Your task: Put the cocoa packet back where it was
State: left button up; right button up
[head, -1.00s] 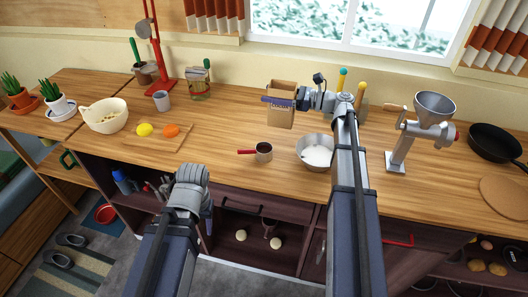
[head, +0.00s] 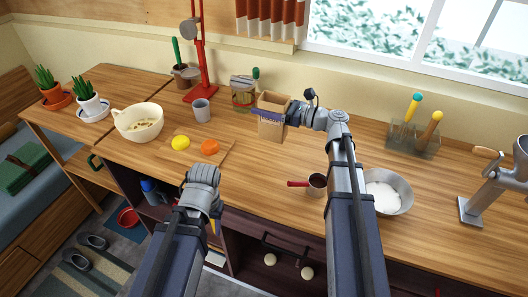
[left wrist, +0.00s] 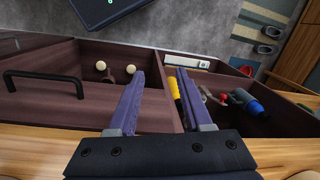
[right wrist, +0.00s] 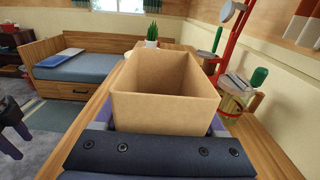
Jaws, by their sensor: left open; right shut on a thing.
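The cocoa packet (head: 271,127) is an open-topped brown cardboard box with dark lettering, partly covered by the gripper finger. My right gripper (head: 268,116) is shut on it and holds it upright near the back of the counter, in front of the green-lidded jar (head: 243,93). In the right wrist view the packet (right wrist: 165,105) fills the middle, and its open top looks empty. I cannot tell whether its base touches the counter. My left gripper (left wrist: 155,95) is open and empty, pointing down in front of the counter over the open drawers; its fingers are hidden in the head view.
A cutting board (head: 205,158) with yellow and orange fruit lies left of the packet, near a grey cup (head: 201,109) and a red stand (head: 200,50). A red-handled pan (head: 317,184) and white-filled bowl (head: 389,190) stand right. Counter between board and pan is clear.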

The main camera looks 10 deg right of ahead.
aim_at(285, 136)
jog(key=shift+f+b, duration=4.95)
jog(key=shift+b, duration=0.05)
jog(key=shift+f, duration=0.2)
jog(key=o, duration=1.5)
jog(key=shift+r, duration=0.1)
jog(key=shift+r, duration=0.25)
jog(key=v, duration=1.2)
jog(key=shift+f, duration=0.15)
